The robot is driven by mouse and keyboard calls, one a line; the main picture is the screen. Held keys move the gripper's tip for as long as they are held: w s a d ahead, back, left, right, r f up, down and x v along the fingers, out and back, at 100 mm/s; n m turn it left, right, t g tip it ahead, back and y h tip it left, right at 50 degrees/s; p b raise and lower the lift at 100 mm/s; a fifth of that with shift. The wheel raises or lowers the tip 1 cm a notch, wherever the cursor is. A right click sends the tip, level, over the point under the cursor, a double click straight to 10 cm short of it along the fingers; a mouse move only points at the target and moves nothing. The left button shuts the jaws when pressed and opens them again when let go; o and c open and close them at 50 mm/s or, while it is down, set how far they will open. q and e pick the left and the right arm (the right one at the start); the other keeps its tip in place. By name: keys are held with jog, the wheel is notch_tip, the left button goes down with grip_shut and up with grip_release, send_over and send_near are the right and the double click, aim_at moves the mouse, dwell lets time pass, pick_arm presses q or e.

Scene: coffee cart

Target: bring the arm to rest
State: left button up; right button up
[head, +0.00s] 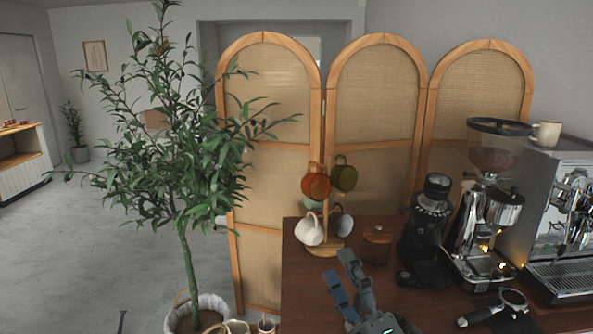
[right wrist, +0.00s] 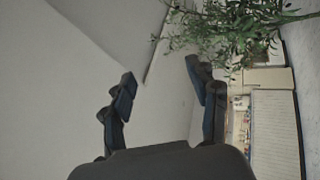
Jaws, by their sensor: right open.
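My right gripper (head: 341,267) shows at the bottom middle of the head view, in front of the brown counter (head: 300,285) and below the mug tree. Its two fingers are apart with nothing between them. In the right wrist view the open fingers (right wrist: 163,82) stand to either side of an empty gap, with pale wall or floor behind. My left gripper is in neither view.
A mug tree (head: 325,246) with several mugs stands at the counter's left end. A black grinder (head: 428,235), a hopper grinder (head: 490,215), an espresso machine (head: 545,210) and a portafilter (head: 512,300) are to the right. A potted tree (head: 185,170) stands left.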

jog(key=s+d+f+m+g+h, duration=0.35)
jog(key=d+f+m+h, duration=0.2)
jog(key=f+m, duration=0.4)
jog(key=s+d+f+m+g+h, duration=0.35)
jog(key=d+f+m+g, duration=0.2)
jog(key=f, duration=0.65)
jog(key=s+d+f+m+g, duration=0.1)
jog(key=s+f+m+g, duration=0.25)
jog(key=s+f, duration=0.4)
jog(key=s+d+f+m+g, duration=0.15)
jog(key=s+f+g, duration=0.35)
jog(key=s, duration=0.6)
notch_tip(320, 180, down, 28)
jog(key=s+g, duration=0.2)
jog(key=s, duration=0.1)
jog(key=s+d+f, duration=0.2)
jog(key=s+f, duration=1.2)
jog(key=s, duration=0.1)
jog(key=shift+s+d+g, duration=0.2)
jog(key=shift+d+g, duration=0.05)
jog(key=shift+g, duration=0.1)
jog(key=shift+f, duration=0.1)
